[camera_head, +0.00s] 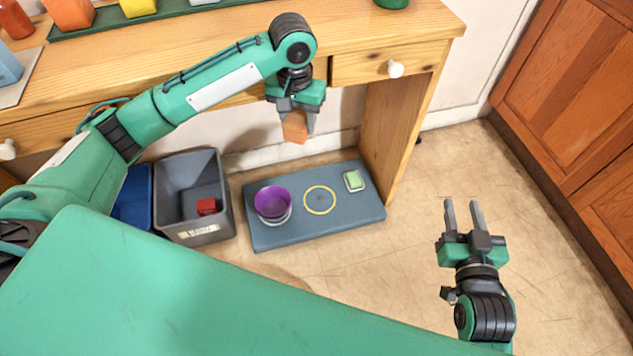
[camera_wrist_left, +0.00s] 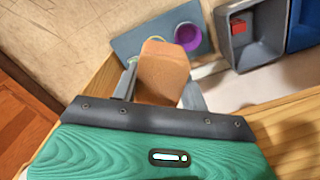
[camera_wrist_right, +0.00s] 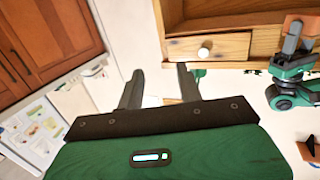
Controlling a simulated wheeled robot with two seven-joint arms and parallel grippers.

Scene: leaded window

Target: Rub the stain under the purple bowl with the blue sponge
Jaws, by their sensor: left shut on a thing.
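My left gripper (camera_head: 296,125) is shut on an orange-brown block (camera_head: 295,127), held in the air above the blue-grey mat; the block (camera_wrist_left: 162,72) also shows in the left wrist view. The purple bowl (camera_head: 271,202) sits on the left part of the mat, on something pale. Any stain under it is hidden. A light-blue block (camera_head: 8,68), cut off by the left edge of the head view, is on the desk; I cannot tell if it is the blue sponge. My right gripper (camera_head: 463,215) is open and empty over the floor.
The mat (camera_head: 280,238) lies on the floor with a yellow ring (camera_head: 320,213) around a faint mark and a green sponge-like block (camera_head: 354,180) in a small tray. A grey bin (camera_head: 180,170) holds a red block (camera_head: 207,206). The desk (camera_head: 230,38) overhangs the mat's back.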

